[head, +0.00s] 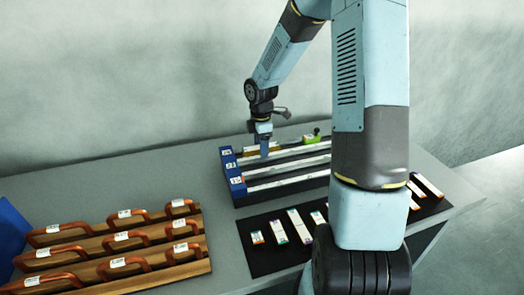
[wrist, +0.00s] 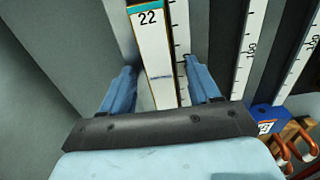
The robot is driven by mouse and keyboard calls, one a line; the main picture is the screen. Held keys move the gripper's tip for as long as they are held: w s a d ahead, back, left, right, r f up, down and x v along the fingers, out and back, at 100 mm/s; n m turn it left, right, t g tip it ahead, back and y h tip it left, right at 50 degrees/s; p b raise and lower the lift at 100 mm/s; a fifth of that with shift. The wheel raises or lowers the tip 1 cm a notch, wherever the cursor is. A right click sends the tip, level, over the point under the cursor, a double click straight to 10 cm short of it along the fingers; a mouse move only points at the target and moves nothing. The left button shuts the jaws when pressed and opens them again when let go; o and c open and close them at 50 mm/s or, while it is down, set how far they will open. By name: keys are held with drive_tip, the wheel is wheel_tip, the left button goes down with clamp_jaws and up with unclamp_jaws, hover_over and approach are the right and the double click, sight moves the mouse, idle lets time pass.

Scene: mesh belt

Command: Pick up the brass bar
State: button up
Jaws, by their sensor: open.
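A brass-coloured bar (head: 248,153) lies along the back lane of a measuring rack in the head view, partly hidden by my gripper. In the wrist view, a bar with a white face marked 22 (wrist: 153,45) and a teal stripe, apparently this same bar, runs between my fingers. My gripper (head: 264,153) points down over the back lane. It also shows in the wrist view (wrist: 161,80), open, with one blue finger on each side of the bar. I cannot tell whether the fingers touch it.
The rack has white scales (head: 290,167) and blue labelled end blocks (head: 237,186). A green piece (head: 309,140) sits at its far right. A black mat (head: 256,263) with several labelled bars lies in front. A wooden board (head: 195,256) with several copper-coloured handles is at left.

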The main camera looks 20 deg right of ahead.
clamp_jaws()
idle(0.4)
drive_tip(key=shift+r, duration=0.1)
